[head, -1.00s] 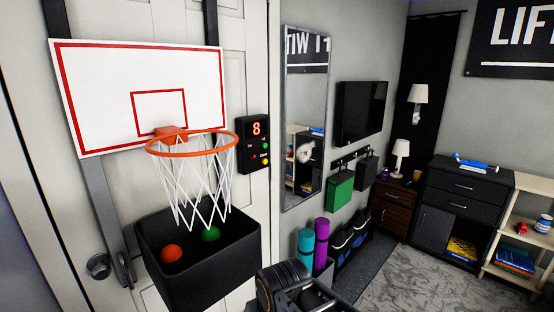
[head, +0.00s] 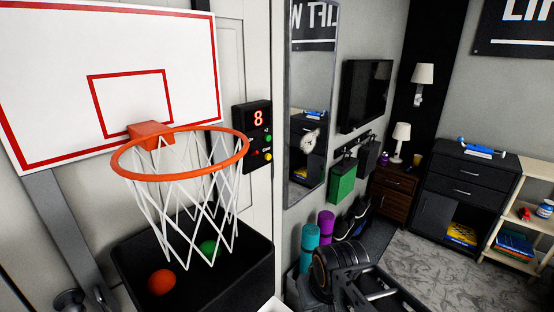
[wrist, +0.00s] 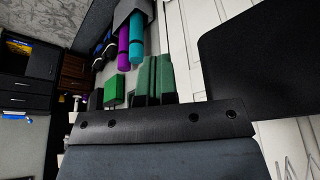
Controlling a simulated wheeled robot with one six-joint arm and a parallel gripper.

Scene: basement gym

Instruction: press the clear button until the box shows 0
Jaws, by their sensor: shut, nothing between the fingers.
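The black box (head: 253,134) is mounted beside the hoop and shows a red 8 in the head view. Below the digit are a green button (head: 268,139), a yellow button (head: 268,156) and a small red spot. Their tiny labels are too small to read surely, so I cannot tell which is clear. My gripper (wrist: 155,60) shows in the wrist view as two green-padded fingers, shut and empty. It is apart from the box, which is not in the wrist view. I do not make out my gripper in the head view.
The orange rim (head: 180,153) and white net stick out left of the box, above a black bin (head: 262,262) with orange and green balls. A mirror (head: 313,100) hangs to the right. A dark ribbed weight (head: 335,262) stands low, near rolled mats (head: 310,236). Grey floor is clear at right.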

